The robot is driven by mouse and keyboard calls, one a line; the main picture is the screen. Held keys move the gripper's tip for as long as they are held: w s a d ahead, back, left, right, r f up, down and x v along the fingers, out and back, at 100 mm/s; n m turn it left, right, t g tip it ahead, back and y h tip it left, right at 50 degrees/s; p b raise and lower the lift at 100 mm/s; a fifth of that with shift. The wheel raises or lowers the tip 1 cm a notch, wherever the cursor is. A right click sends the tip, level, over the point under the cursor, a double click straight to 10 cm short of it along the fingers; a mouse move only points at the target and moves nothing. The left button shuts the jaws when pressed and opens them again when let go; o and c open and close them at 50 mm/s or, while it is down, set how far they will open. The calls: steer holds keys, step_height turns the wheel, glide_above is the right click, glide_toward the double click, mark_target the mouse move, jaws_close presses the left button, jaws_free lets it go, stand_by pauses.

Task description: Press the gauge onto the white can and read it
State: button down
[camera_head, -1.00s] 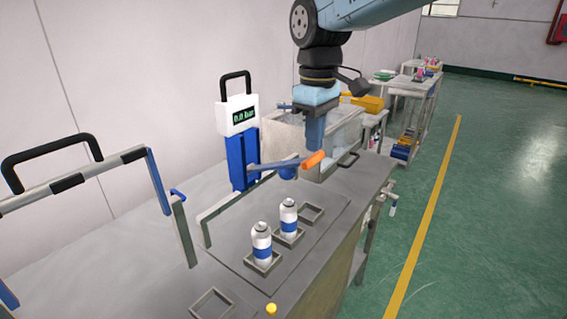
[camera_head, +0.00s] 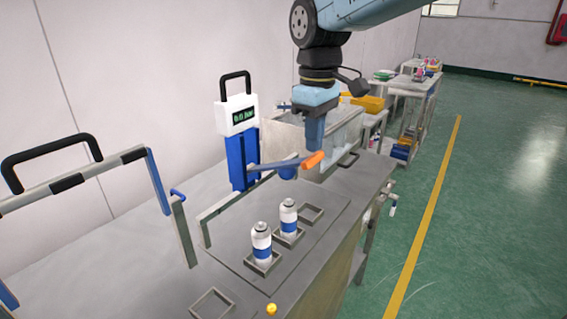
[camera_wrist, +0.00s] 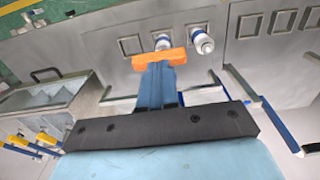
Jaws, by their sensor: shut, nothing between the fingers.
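The gauge (camera_head: 238,116) is a white box with a black handle and a small green display, on a blue upright. Its digits look like zeros but are too small to read surely. A blue lever with an orange grip (camera_head: 313,160) reaches out to the right, with a blue round part (camera_head: 288,172) below it. Two white cans with blue bands, a front one (camera_head: 262,244) and a rear one (camera_head: 289,218), stand upright in square holders. My gripper (camera_head: 314,147) is shut and points down at the orange grip; the wrist view shows the grip (camera_wrist: 158,59) across its fingertips (camera_wrist: 157,70). Contact cannot be told.
Empty square holders lie at the rear (camera_head: 312,213) and front (camera_head: 211,303) of the bench. A yellow button (camera_head: 271,309) is near the front edge. A grey open box (camera_head: 345,128) stands behind my gripper. A frame with a black handle (camera_head: 90,175) stands at left.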

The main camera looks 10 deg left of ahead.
steer(key=shift+f, duration=0.25)
steer(key=shift+f, duration=0.65)
step_height(320, 180, down, 9)
steer(key=d, duration=0.2)
steer(key=shift+s, duration=0.4)
stand_by(1.2)
steer(key=shift+r, duration=0.15)
stand_by(0.4)
steer(key=r, duration=0.4)
steer(key=a+r, duration=0.1)
steer(key=r, duration=0.4)
steer(key=w+a+r, duration=0.1)
steer(key=r, duration=0.4)
steer(key=shift+r, duration=0.15)
